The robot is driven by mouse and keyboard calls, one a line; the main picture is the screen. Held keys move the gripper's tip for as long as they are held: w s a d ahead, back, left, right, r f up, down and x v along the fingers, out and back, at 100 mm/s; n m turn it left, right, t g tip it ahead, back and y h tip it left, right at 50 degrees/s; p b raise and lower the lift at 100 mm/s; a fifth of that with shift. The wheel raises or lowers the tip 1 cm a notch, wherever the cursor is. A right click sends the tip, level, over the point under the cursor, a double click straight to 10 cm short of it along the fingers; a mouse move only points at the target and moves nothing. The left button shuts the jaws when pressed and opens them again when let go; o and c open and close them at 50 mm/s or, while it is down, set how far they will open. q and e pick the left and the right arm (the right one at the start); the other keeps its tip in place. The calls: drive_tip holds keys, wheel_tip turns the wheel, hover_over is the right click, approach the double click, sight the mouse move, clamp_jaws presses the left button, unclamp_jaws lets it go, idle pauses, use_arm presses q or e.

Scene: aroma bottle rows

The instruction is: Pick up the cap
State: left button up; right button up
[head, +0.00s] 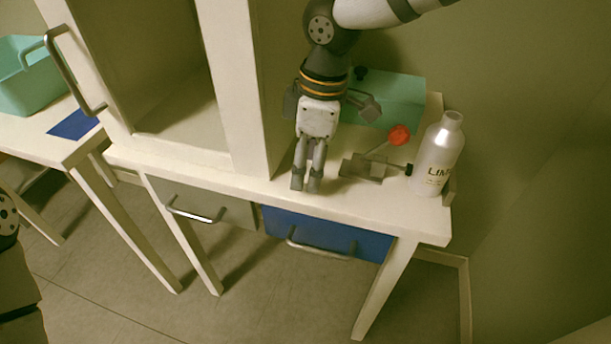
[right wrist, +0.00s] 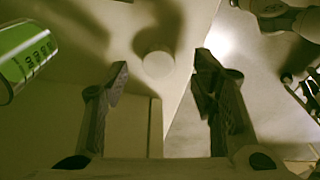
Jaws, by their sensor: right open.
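My right gripper (head: 306,186) points down over the table's front part, left of the bottle. In the right wrist view its fingers (right wrist: 162,64) are apart, with nothing gripped. A pale round thing (right wrist: 158,63), which looks like the cap, shows beyond and between the fingertips. In the head view I cannot make it out; the gripper may hide it.
A small grey device (head: 362,169) and a red object (head: 399,134) lie between gripper and bottle. A teal box (head: 398,100) stands behind. A cabinet panel (head: 243,90) rises left of the gripper. A grey drawer (head: 205,205) and blue drawer (head: 325,235) are under the tabletop.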

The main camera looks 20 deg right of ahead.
wheel_tip(320, 180, down, 2)
drive_tip(key=shift+a+f, duration=0.1)
drive_tip(key=shift+w, duration=0.1)
drive_tip(key=c, duration=0.8)
